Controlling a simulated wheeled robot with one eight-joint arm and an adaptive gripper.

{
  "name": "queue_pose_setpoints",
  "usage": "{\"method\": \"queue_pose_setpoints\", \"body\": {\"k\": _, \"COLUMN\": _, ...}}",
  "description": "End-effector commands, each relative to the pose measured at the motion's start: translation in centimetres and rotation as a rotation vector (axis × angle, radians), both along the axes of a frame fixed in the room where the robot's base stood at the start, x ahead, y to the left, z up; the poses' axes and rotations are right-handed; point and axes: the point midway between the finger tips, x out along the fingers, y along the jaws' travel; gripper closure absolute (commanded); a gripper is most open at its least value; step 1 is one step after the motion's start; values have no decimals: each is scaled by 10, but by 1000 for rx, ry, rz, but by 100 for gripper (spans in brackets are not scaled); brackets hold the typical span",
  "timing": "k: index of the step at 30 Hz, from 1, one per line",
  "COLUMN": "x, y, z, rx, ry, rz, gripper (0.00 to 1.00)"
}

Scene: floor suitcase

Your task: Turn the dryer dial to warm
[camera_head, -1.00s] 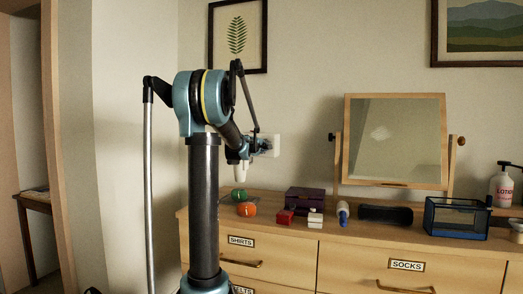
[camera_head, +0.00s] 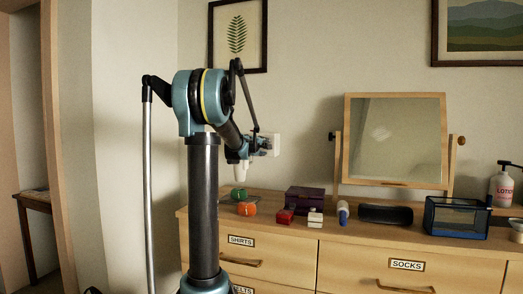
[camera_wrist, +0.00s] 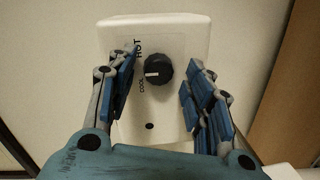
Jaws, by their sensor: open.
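The dryer (camera_wrist: 165,32) is a pale box on the wall; its edge shows behind my arm in the head view (camera_head: 276,144). Its round black dial (camera_wrist: 158,71) has a white mark pointing left. "HOT" is printed to the upper left of the dial and "COOL" to its lower left. I cannot make out a warm label. My gripper (camera_wrist: 164,78) is open, its blue-padded fingers standing on either side of the dial with gaps visible. In the head view my gripper (camera_head: 262,147) is beside the box, small and partly hidden.
Below stands a wooden dresser (camera_head: 300,248). On its top are a purple box (camera_head: 305,199), small coloured items, a tilting mirror (camera_head: 394,140), a dark case (camera_head: 386,214) and a blue-framed glass box (camera_head: 456,217). A framed fern picture (camera_head: 238,36) hangs above my arm.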

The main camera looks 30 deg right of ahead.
Motion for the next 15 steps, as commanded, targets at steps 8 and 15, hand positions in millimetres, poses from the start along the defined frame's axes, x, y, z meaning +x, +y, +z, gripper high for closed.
{"method": "queue_pose_setpoints", "body": {"k": 8, "x": -20, "y": 28, "z": 3, "rx": -1, "ry": 1, "rz": 2, "gripper": 53}}
{"method": "queue_pose_setpoints", "body": {"k": 15, "x": -42, "y": 57, "z": 6, "rx": 1, "ry": 0, "rz": 1, "gripper": 53}}
